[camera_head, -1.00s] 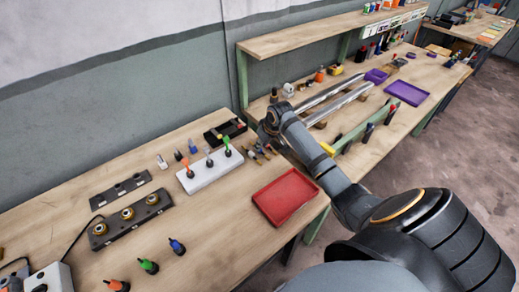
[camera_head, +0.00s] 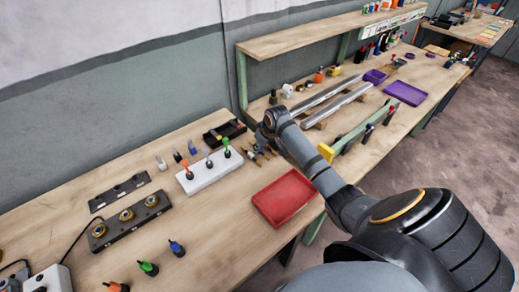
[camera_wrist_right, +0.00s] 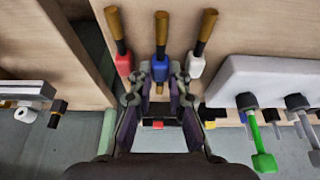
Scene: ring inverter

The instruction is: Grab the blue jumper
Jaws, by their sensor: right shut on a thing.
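The blue jumper (camera_wrist_right: 160,70) shows in the right wrist view as a blue block with a brass-coloured pin, in the middle of a row of three. My right gripper (camera_wrist_right: 160,82) is shut on its blue body. A red jumper (camera_wrist_right: 124,64) stands to its left and a jumper with a white body (camera_wrist_right: 195,66) to its right, both outside the fingers. In the head view my right gripper (camera_head: 262,146) is at the small jumpers at the back of the near bench, and my wrist partly hides them. My left gripper is not in view.
A white block (camera_head: 212,172) with coloured levers stands just left of the jumpers. A black holder (camera_head: 225,131) lies behind them. A red tray (camera_head: 286,197) is at the bench's right edge. A second bench (camera_head: 385,125) with metal rails is beyond. Bare wood lies left of the tray.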

